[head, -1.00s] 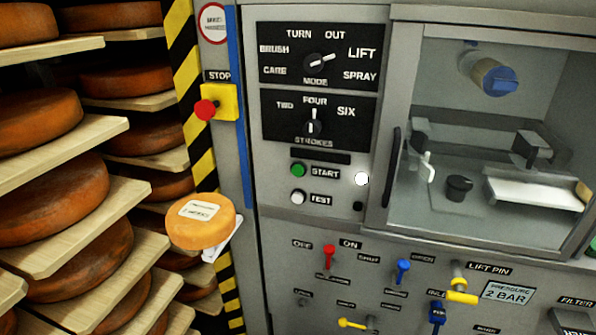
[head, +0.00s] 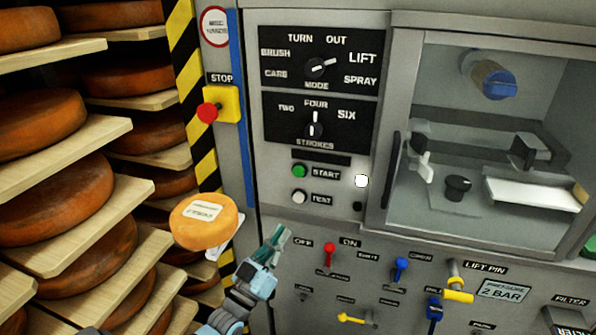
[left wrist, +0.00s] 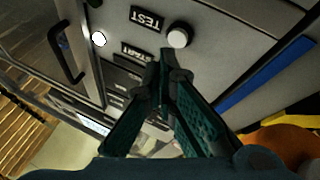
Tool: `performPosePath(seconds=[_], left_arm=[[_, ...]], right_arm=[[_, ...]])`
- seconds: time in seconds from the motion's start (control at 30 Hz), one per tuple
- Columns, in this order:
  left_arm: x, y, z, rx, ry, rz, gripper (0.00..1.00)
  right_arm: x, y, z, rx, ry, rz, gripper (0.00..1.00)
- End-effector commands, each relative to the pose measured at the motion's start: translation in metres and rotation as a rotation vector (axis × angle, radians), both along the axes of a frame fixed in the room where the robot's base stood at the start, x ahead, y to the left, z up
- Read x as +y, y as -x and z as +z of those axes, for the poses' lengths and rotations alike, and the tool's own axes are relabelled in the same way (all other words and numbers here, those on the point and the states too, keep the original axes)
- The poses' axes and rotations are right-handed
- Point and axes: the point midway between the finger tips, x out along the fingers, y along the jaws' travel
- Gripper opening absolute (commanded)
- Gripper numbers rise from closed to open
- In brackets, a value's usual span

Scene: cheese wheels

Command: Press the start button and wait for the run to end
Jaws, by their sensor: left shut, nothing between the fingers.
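The green start button (head: 299,171) sits on the grey control panel, left of its START label. The white test button (head: 299,197) is just below it and also shows in the left wrist view (left wrist: 178,38). My left gripper (head: 281,238) is shut and empty, below and left of the two buttons in the head view, apart from them. In the left wrist view my shut fingertips (left wrist: 165,62) cover the spot beside the START label, so the start button is hidden there. A lit white lamp (head: 361,181) is right of the buttons. My right gripper is not in view.
A red stop button (head: 207,112) on a yellow box is at upper left. A small cheese (head: 203,222) on a bracket stands close left of my gripper. Levers, including a red one (head: 329,254), line the panel below. Shelves of cheese wheels fill the left; a glazed chamber (head: 490,130) is at right.

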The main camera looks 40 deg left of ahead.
Motion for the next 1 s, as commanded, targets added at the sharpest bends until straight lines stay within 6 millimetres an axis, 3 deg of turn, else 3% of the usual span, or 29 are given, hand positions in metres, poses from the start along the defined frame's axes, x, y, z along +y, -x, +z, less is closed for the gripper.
performPosePath(seconds=[0.03,0.1,0.2,0.3,0.73,1.0], left_arm=[[-0.002,0.002,0.030,-0.077,0.013,-0.018,0.00],[-0.004,0.008,0.065,-0.177,0.033,-0.043,0.00],[-0.006,0.016,0.099,-0.279,0.055,-0.069,0.00],[-0.007,0.021,0.115,-0.328,0.069,-0.084,0.00],[-0.006,0.019,0.116,-0.337,0.070,-0.086,0.00],[0.004,-0.010,0.111,-0.338,0.069,-0.085,0.00]], right_arm=[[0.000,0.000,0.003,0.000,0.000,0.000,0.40],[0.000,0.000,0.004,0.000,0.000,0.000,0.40],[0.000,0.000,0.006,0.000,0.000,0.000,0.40],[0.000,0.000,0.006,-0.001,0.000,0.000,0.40],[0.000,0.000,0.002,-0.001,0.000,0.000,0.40],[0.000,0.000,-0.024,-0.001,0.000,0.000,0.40]])
